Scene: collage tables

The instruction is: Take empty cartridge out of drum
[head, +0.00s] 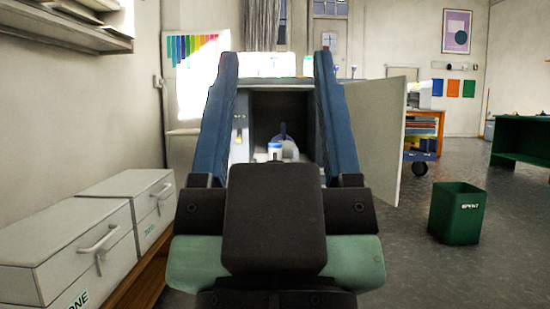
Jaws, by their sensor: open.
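My gripper (275,62) reaches forward in the middle of the head view. Its two long blue fingers are wide apart, with nothing seen held between them. Between the fingers is an open box-like housing with a dark inside (268,110). A small white piece with a blue top (275,147) stands low at its opening. Behind it is a pale rounded shape with a dark upright part (284,130). I cannot tell which of these is the cartridge or the drum. My gripper's body hides the lower part of this area.
The housing's pale door (378,135) stands open to the right. White drawer boxes (65,252) line the left. A green bin (458,212) stands on the floor (415,265) at the right. A green table (520,140) is at the far right. White items (275,66) sit on top of the housing.

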